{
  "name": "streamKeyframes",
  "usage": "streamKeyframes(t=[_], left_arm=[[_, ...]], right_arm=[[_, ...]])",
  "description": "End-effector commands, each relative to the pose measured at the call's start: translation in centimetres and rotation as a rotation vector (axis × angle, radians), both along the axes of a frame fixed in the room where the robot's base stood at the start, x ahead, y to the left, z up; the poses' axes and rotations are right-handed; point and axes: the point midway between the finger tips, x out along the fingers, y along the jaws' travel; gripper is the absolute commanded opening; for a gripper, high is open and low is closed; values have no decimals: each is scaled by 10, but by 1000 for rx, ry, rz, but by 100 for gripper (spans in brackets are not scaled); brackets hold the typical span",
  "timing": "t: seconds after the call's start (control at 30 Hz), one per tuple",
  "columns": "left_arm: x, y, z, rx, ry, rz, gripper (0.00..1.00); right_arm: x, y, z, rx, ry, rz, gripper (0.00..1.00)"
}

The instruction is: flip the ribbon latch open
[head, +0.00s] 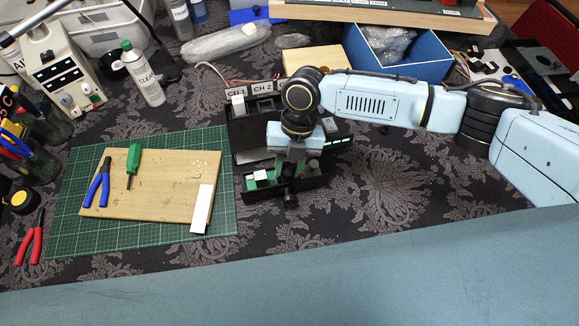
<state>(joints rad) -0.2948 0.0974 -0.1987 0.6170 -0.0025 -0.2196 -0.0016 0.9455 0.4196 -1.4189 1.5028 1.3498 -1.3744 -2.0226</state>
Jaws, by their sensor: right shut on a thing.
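A black panel unit (243,139) stands upright on the dark patterned cloth, with "CH 1" and "CH 2" labels, white blocks and a row of green lights on its right side. My right gripper (284,172) reaches down over the middle of its front part. It is shut on a small part there, but the fingertips and what they hold are mostly hidden by the gripper body. I cannot make out the ribbon latch for certain. A small white block (260,175) shows just left of the gripper. My left gripper is not in view.
A green cutting mat (140,235) with a wooden board (150,200), blue pliers (97,188) and a green screwdriver (133,160) lies at left. A blue box (425,62) and a wooden block (313,58) stand behind. The cloth right of the unit is clear.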

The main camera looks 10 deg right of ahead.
Motion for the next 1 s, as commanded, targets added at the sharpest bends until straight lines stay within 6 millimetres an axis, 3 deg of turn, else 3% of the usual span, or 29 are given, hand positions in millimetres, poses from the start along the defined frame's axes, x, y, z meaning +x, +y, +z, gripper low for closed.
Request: streamKeyframes(t=[0.23, 0.5, 0.67, 0.7, 0.83, 1.0], left_arm=[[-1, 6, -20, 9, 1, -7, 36], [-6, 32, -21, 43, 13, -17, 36], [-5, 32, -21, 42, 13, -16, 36], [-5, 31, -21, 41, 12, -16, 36], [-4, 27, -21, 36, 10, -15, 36], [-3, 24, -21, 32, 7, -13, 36]], right_arm=[[9, 0, -1, -12, 173, -5, 7], [9, 0, 3, -12, 211, 0, 7], [9, 0, 3, -13, 210, 0, 7], [9, 0, 3, -13, 210, 0, 35], [9, 0, 3, -13, 209, 0, 52], [9, 0, 3, -13, 209, 0, 52]])
